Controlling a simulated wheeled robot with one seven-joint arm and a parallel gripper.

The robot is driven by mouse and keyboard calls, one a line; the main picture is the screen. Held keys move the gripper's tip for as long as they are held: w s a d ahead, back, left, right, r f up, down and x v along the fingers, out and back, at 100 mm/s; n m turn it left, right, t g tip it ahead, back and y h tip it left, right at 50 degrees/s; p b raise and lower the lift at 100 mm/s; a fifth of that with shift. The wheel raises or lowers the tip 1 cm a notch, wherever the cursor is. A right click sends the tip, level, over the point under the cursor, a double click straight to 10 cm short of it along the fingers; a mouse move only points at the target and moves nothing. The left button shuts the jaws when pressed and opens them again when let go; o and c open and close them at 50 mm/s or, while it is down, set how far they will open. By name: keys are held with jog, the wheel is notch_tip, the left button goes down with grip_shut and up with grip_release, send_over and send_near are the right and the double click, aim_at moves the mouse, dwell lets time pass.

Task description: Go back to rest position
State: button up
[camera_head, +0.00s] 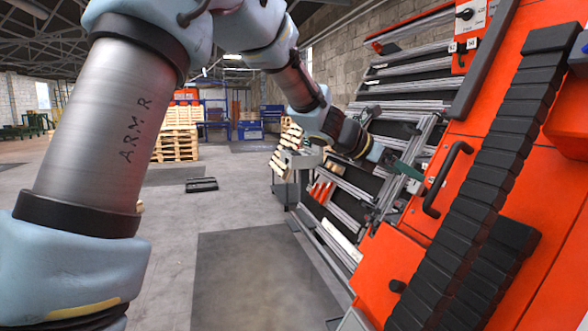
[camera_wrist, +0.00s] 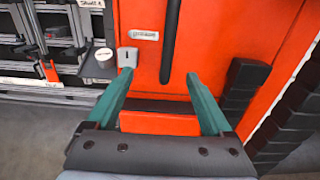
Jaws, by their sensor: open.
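My arm reaches from the left across the top of the head view toward the orange machine (camera_head: 480,160). My gripper (camera_head: 404,172) is at its end, in front of the machine's left edge and the metal rack. In the wrist view my gripper (camera_wrist: 160,85) shows two green fingers spread wide apart, with nothing between them but the orange panel (camera_wrist: 200,45) beyond. The gripper is open and empty. A black bar handle (camera_wrist: 170,40) stands on the panel ahead of the fingers. A small grey latch or box (camera_wrist: 128,57) is close to the left fingertip.
A rack with metal rails (camera_head: 400,85) stands behind my gripper. Wooden pallets (camera_head: 177,135) are stacked far back. A dark mat (camera_head: 262,280) lies on the floor; the floor at left centre is mostly clear.

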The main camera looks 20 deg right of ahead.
jog(key=w+a+f+m+t+y, duration=0.1)
jog(key=w+a+f+m+y, duration=0.2)
jog(key=a, duration=0.7)
jog(key=w+a+f+m+y, duration=0.1)
jog(key=a+f+m+y, duration=0.15)
jog(key=a+f, duration=0.5)
jog(key=w+a+f+m+t+y, duration=0.1)
jog(key=w+a+f+m, duration=0.15)
jog(key=a, duration=0.85)
jog(key=s+a+f+m+y, duration=0.2)
jog(key=s+a+m, duration=0.1)
jog(key=a, duration=0.5)
jog(key=s+a+f+m+y, duration=0.1)
jog(key=a+m, duration=0.3)
jog(key=a, duration=0.4)
jog(key=s+a+f+m+y, duration=0.2)
jog(key=s+a+f+m, duration=0.1)
jog(key=a, duration=0.6)
jog(key=shift+s+f+m+y, duration=0.3)
jog(key=shift+s+y, duration=0.05)
jog(key=shift+s, duration=0.5)
